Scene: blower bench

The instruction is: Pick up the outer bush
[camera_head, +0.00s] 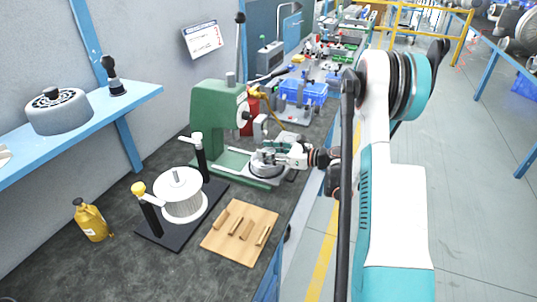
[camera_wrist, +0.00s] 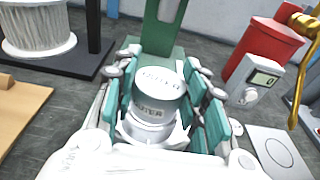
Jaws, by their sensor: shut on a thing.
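The outer bush (camera_wrist: 157,92) is a short silver-grey cylinder with lettering that appears to read "OUTER" on its top and side. In the wrist view it stands between the teal-padded fingers of my gripper (camera_wrist: 160,112), which is shut on it. In the head view my gripper (camera_head: 277,156) is low over the round base at the foot of the green press (camera_head: 217,115). There the bush is mostly hidden by the fingers, and I cannot tell whether it still touches what is beneath it.
A wire spool (camera_head: 181,197) on a black stand, a wooden board (camera_head: 238,250) with several small sticks and a yellow bottle (camera_head: 91,221) stand nearer on the bench. A red container (camera_wrist: 268,48) and a display unit (camera_wrist: 254,84) are close on the right in the wrist view.

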